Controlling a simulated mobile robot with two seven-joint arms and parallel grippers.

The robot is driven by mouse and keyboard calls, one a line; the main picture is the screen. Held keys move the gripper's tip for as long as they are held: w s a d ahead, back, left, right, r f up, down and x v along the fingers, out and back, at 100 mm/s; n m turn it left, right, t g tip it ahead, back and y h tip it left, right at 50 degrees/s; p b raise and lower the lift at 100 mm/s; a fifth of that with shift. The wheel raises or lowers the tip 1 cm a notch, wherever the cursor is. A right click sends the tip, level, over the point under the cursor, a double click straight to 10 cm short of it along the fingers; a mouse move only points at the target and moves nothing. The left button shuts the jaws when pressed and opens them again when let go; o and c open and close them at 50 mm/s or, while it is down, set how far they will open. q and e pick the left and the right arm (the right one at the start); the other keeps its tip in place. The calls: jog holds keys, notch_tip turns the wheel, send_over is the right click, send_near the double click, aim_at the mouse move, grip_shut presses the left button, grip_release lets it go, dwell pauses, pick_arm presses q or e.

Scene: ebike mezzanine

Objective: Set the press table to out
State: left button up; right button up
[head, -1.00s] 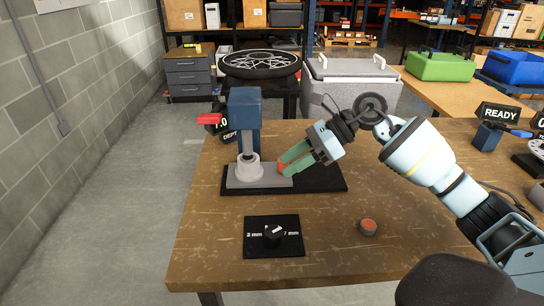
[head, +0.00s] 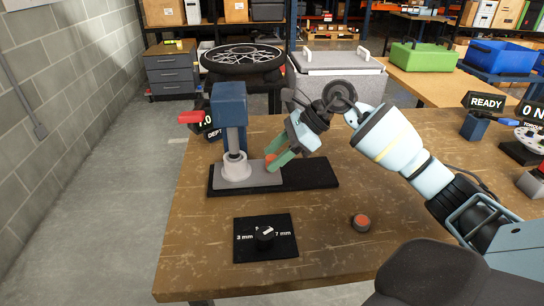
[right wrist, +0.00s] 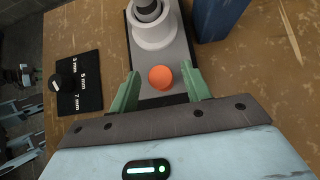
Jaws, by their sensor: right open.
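The press (head: 230,110) is a blue column with a red lever over a white cylinder. Its grey sliding table (head: 262,178) sits at the left part of a black base (head: 312,174), with bare base to the right. An orange knob (head: 270,158) stands on the table's right end; it also shows in the right wrist view (right wrist: 160,77). My right gripper (head: 279,160) is open and tilted down at the knob. In the right wrist view its green fingers stand either side of the knob, with gaps visible.
A black dial plate (head: 266,250) marked 3 mm and 7 mm lies in front of the press. A red button (head: 361,222) is to its right. A READY sign (head: 486,102) and other fixtures stand at the table's right. The front middle is bare.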

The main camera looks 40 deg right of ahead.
jog(key=shift+x, duration=0.75)
grip_shut()
